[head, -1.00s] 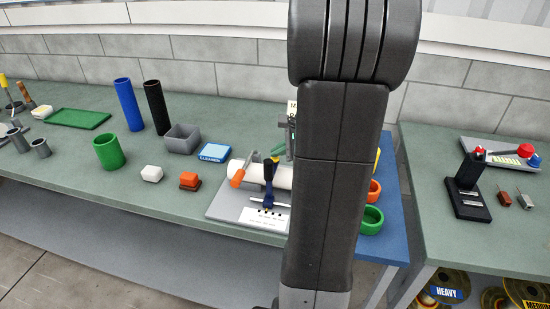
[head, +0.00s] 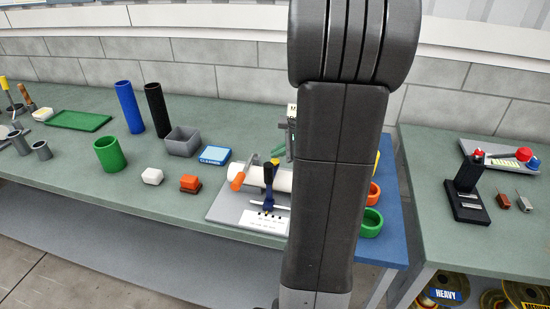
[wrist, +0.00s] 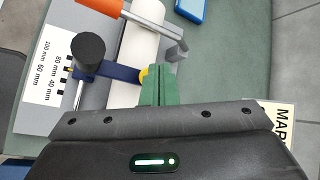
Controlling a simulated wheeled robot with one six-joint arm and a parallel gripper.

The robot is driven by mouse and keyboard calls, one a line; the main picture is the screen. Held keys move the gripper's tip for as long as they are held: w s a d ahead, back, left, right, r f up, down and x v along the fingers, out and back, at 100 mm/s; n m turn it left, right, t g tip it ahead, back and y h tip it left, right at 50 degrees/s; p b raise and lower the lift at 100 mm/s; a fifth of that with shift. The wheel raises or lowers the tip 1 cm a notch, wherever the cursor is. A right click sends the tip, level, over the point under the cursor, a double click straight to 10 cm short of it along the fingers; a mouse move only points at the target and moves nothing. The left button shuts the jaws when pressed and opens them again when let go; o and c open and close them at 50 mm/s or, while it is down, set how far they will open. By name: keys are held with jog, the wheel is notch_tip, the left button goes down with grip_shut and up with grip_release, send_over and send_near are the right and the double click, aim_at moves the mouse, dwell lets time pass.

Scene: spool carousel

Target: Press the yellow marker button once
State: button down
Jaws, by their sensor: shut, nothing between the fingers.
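The yellow marker button (wrist: 144,76) shows in the wrist view as a small yellow patch at the right end of a blue bar (wrist: 115,72). My gripper (wrist: 159,72) is shut, with its green fingers together and empty. The fingertips overlap the button's right side in this view; I cannot tell whether they touch it. The bar crosses a white roll (wrist: 132,60) and carries a black knob (wrist: 88,48). In the head view my arm hides part of this device, and I cannot make out the button there.
The device's grey base (head: 226,208) has an orange-handled lever (head: 239,180) near the bar. Green and orange rings stand at the right.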

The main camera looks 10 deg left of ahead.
jog(key=shift+r, duration=0.35)
notch_tip(320, 180, up, 5)
jog(key=p, duration=0.4)
jog(key=shift+p, duration=0.3)
dwell(0.6)
